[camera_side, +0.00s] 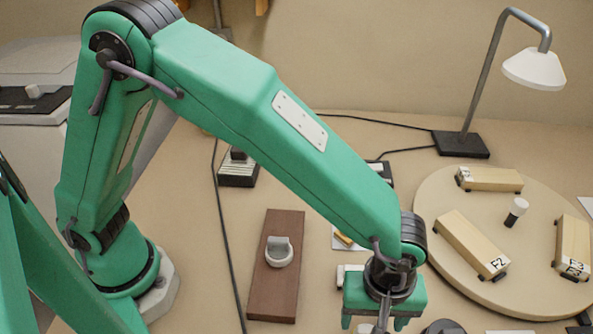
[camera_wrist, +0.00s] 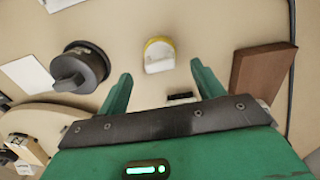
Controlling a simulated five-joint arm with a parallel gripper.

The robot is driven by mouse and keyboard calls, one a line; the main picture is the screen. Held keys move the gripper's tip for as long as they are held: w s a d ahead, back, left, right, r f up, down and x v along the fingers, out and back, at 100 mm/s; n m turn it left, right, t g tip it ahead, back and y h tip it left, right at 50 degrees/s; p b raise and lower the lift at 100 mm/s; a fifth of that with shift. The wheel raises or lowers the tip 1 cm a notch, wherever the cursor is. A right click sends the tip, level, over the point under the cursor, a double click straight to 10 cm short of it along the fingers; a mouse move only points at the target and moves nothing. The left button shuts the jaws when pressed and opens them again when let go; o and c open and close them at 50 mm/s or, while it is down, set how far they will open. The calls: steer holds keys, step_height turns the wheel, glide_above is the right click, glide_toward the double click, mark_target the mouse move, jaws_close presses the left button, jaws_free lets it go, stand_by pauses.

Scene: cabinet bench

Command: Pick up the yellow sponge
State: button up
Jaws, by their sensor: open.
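A small rounded piece with a yellow rim and a pale face, which looks like the yellow sponge (camera_wrist: 160,43), lies on the bench in the wrist view. It sits ahead of my gripper (camera_wrist: 160,72), roughly in line with the gap between the two green fingers, and neither finger appears to touch it. My gripper is open and empty, pointing down. In the side view my gripper (camera_side: 374,322) is at the bottom edge, and I cannot make out the sponge there.
A brown board (camera_side: 275,300) with a grey ring-like piece (camera_side: 279,252) lies left of my gripper. A dark round knob (camera_wrist: 90,62) stands on the opposite side. A round board (camera_side: 460,285) with labelled blocks (camera_side: 472,244) is at right. A lamp (camera_side: 462,143) stands behind.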

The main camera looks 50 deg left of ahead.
mark_target(370, 328)
steer(key=shift+f, duration=2.15)
steer(key=c, duration=1.1)
